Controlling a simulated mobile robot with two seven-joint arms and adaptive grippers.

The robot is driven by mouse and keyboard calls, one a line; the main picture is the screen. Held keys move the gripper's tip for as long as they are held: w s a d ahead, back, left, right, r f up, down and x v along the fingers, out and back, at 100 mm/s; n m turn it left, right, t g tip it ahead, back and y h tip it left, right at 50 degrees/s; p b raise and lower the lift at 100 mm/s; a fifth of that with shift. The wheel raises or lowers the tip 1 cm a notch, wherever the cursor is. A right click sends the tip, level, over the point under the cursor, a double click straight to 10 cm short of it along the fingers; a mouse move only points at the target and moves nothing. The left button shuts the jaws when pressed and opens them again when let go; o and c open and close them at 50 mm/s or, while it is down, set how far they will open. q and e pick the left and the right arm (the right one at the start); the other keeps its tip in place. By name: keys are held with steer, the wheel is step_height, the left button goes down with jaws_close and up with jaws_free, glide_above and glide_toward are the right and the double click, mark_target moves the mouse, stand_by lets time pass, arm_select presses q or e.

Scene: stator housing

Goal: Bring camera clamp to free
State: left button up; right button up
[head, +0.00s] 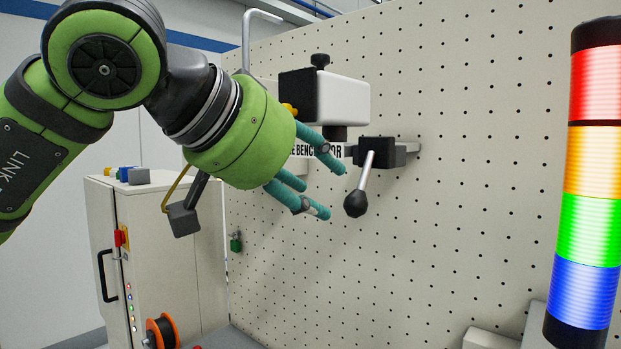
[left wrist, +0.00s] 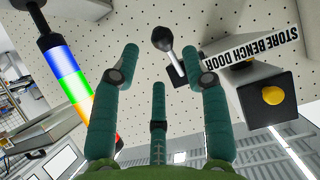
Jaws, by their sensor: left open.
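The camera clamp is a black block (head: 382,152) on the pegboard with a silver lever (head: 366,174). The lever hangs down and slightly left, ending in a black ball knob (head: 355,204). My left gripper (head: 328,192) is open and empty, its teal fingers just left of the lever in the head view. In the left wrist view the knob (left wrist: 162,38) shows between the two outer fingertips of my left gripper (left wrist: 160,60), beyond the fingers. No contact with the lever is visible. My right gripper is not in view.
A white and black box (head: 342,100) with a top knob sits just above the clamp. A sign lies partly behind my fingers. A lit signal tower (head: 590,180) stands at right. A cabinet (head: 160,240) stands at left. The pegboard (head: 470,180) right of the clamp is clear.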

mark_target(348, 209)
arm_select(q)
steer(key=shift+b+x, duration=0.55)
steer(key=shift+x, duration=3.55)
steer(key=shift+w+d+f, duration=0.2)
steer(key=shift+w, duration=0.1)
